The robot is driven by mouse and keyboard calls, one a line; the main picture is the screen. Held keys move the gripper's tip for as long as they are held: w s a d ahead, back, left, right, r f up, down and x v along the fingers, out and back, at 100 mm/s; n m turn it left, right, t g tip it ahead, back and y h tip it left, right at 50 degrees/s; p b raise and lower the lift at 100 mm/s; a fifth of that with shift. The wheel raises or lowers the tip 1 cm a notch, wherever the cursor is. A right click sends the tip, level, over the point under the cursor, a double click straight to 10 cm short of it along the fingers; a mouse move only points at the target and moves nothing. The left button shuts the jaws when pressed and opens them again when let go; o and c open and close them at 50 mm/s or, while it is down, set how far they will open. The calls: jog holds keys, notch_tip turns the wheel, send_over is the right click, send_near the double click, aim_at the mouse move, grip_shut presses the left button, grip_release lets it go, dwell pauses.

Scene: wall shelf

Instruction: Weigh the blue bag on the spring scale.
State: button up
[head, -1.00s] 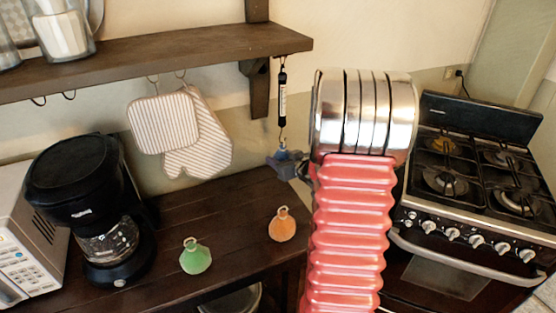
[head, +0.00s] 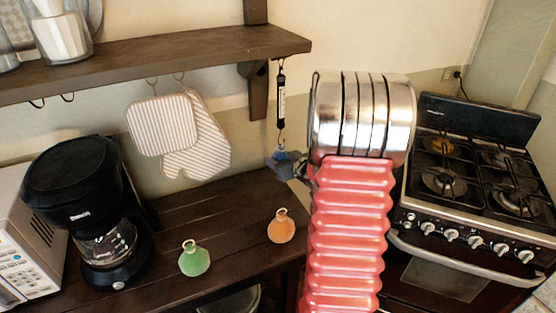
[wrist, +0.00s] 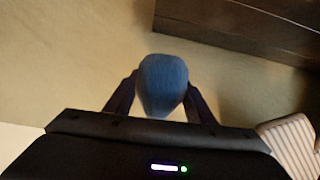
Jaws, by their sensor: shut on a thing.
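The spring scale (head: 281,100) hangs from the edge of the wall shelf, upright, with its hook at the lower end. The blue bag (head: 287,154) is right below that hook, partly covered by my gripper (head: 283,166). In the wrist view the blue bag (wrist: 163,84) sits between the two dark fingers of my gripper (wrist: 162,100), which is shut on it. The bag's top is close to the scale's hook. I cannot tell whether its ring is on the hook.
An orange bag (head: 281,226) and a green bag (head: 194,259) stand on the dark wooden counter (head: 235,215). A coffee maker (head: 80,190) is at the left, a stove (head: 470,180) at the right. A striped mitt (head: 203,140) and a pot holder (head: 160,124) hang under the shelf (head: 150,62).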

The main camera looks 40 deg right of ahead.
jog(key=shift+s+d, duration=0.15)
jog(key=shift+s+d+r+n+h, duration=0.15)
jog(key=shift+d+n+h, duration=0.3)
jog(key=shift+d+n, duration=0.15)
jog(key=shift+s+d+r+n+h, duration=0.1)
jog(key=shift+s+d+n+h, duration=0.05)
jog(key=shift+d+n+h, duration=0.4)
jog(key=s+d+r, duration=0.1)
jog(key=s+d, duration=0.1)
jog(key=d, duration=0.4)
jog(key=shift+d+r, duration=0.15)
dwell(1.2)
dwell(0.5)
jog(key=shift+c, duration=0.5)
